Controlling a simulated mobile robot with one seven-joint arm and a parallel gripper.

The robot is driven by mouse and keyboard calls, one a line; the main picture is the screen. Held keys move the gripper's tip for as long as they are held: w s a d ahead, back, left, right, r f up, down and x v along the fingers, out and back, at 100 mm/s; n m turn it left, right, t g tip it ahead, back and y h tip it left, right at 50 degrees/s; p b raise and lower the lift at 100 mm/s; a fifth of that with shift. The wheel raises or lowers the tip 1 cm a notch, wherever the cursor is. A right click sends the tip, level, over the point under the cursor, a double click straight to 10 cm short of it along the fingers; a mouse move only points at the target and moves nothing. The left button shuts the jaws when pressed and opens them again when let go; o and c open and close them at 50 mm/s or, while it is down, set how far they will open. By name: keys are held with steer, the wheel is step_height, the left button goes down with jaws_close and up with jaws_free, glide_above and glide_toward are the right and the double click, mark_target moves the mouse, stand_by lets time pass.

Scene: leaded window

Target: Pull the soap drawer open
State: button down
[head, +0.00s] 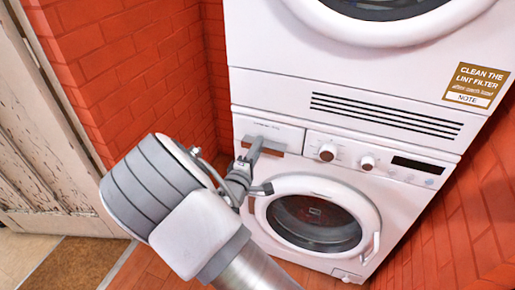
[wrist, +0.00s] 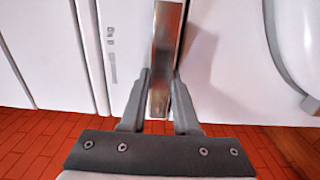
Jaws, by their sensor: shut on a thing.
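The soap drawer (head: 275,132) is the white panel at the upper left of the lower washing machine (head: 385,172). Its front looks roughly level with the panel around it; I cannot tell whether there is a small gap. A brownish metallic handle (head: 274,146) runs along the drawer's lower part, and it shows in the wrist view (wrist: 166,45) as an upright bar. My gripper (head: 255,146) reaches the drawer from the front left and hides part of it. In the wrist view, my gripper's fingers (wrist: 161,84) are shut on the handle, one on each side.
The round washer door (head: 314,222) is below and right of my gripper, and looks closed. Two knobs (head: 347,157) are right of the drawer. A second white machine (head: 380,75) is stacked above. Red brick walls (head: 135,65) stand close on both sides; a worn door (head: 45,150) is left.

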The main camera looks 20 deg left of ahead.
steer(key=s+a, duration=0.1)
steer(key=s, duration=1.8)
steer(key=shift+s+a+f, duration=0.15)
steer(key=shift+s+f, duration=0.05)
steer(key=shift+f, duration=0.1)
steer(key=c, duration=0.7)
jaws_free()
steer(key=shift+w+r, duration=0.1)
steer(key=s+p, duration=0.1)
steer(key=s, duration=0.4)
steer(key=s+a, duration=0.1)
steer(key=s, duration=0.5)
steer(key=s+p, duration=0.1)
steer(key=s, duration=0.5)
steer(key=shift+s+a+p, duration=0.25)
steer(key=shift+p, duration=0.05)
steer(key=shift+w+r, duration=0.1)
steer(key=shift+w, duration=0.05)
